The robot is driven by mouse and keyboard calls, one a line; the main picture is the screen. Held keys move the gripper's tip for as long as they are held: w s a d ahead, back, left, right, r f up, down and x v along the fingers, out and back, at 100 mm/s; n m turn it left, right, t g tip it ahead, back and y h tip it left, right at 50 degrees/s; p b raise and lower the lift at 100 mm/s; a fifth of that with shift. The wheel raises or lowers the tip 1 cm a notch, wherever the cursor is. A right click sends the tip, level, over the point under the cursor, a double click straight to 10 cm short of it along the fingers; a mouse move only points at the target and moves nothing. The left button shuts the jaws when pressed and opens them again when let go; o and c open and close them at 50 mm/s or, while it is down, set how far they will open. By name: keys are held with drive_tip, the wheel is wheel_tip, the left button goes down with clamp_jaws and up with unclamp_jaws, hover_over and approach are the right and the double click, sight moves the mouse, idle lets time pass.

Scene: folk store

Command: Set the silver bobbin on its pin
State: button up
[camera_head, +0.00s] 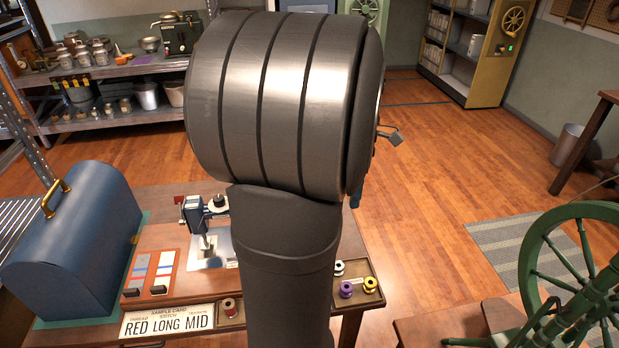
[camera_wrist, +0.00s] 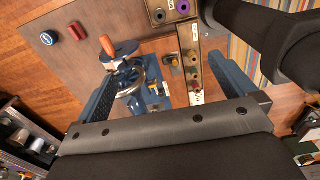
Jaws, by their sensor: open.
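A pale, silver-looking bobbin (camera_head: 339,268) sits at the back of a small tray on the right of the table in the head view. A purple bobbin (camera_head: 346,289) and a yellow bobbin (camera_head: 370,284) are close by it. The sewing machine (camera_head: 208,225) stands left of my arm, partly hidden by it. My gripper (camera_wrist: 165,68) is open and empty in the wrist view, its two blue fingers wide apart. I cannot make out the bobbin's pin in either view.
A blue domed box (camera_head: 75,245) stands at the table's left. A sign (camera_head: 167,320) reads RED LONG MID, beside a red bobbin (camera_head: 229,307). A green spinning wheel (camera_head: 575,265) stands at the right.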

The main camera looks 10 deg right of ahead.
drive_tip(key=shift+c, duration=0.4)
drive_tip(key=shift+f, duration=0.1)
drive_tip(key=c, duration=1)
drive_tip(key=shift+f+m, duration=3.75)
drive_tip(key=shift+f, duration=1.45)
drive_tip(key=shift+f+m, duration=3.8)
drive_tip(key=shift+f, duration=1.45)
drive_tip(key=shift+f+m, duration=3.75)
drive_tip(key=shift+f, duration=1.45)
